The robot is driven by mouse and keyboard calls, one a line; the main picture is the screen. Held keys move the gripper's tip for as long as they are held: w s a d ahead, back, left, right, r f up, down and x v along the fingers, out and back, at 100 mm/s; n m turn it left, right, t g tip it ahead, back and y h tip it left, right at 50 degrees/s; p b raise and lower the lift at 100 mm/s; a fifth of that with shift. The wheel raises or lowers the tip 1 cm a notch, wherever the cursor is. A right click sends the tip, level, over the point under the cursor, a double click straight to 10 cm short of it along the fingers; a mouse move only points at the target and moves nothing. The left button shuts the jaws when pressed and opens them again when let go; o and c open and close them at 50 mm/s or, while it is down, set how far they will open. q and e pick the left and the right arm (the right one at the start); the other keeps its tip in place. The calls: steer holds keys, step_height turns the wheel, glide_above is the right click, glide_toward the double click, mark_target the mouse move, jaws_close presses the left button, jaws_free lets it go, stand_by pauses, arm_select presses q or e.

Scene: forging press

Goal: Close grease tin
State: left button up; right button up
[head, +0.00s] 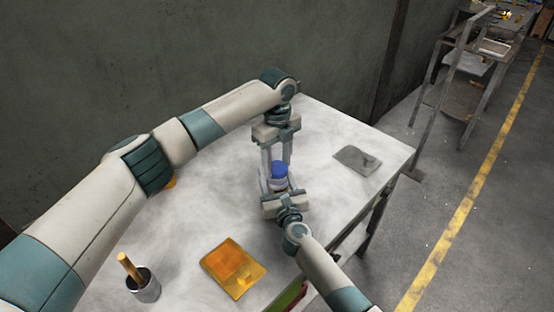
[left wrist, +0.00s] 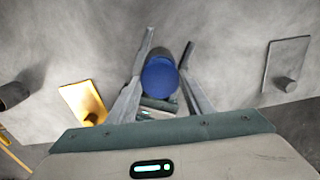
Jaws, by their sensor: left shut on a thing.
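The grease tin (head: 279,184) stands on the table, mostly hidden between my two grippers. Its round blue lid (head: 280,169) is on top; whether it is seated on the tin cannot be told. My left gripper (head: 276,166) reaches down from above and is shut on the blue lid, which also shows between the fingers in the left wrist view (left wrist: 160,76). My right gripper (head: 280,186) comes in from the near side, low at the tin, with its fingers beside it. Whether those fingers touch the tin is hidden.
An orange plate with a small block (head: 235,265) lies at the front of the table. A metal cup (head: 146,288) with a wooden handle stands front left. A grey plate with a knob (head: 357,160) lies to the right. The table's right edge (head: 392,180) is near it.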

arm_select(q)
steer(key=shift+f, duration=0.25)
steer(key=shift+f, duration=0.55)
stand_by(0.7)
steer(key=m, duration=1.2)
steer(key=shift+m, duration=0.4)
steer(key=m, duration=0.3)
steer(key=o, duration=1)
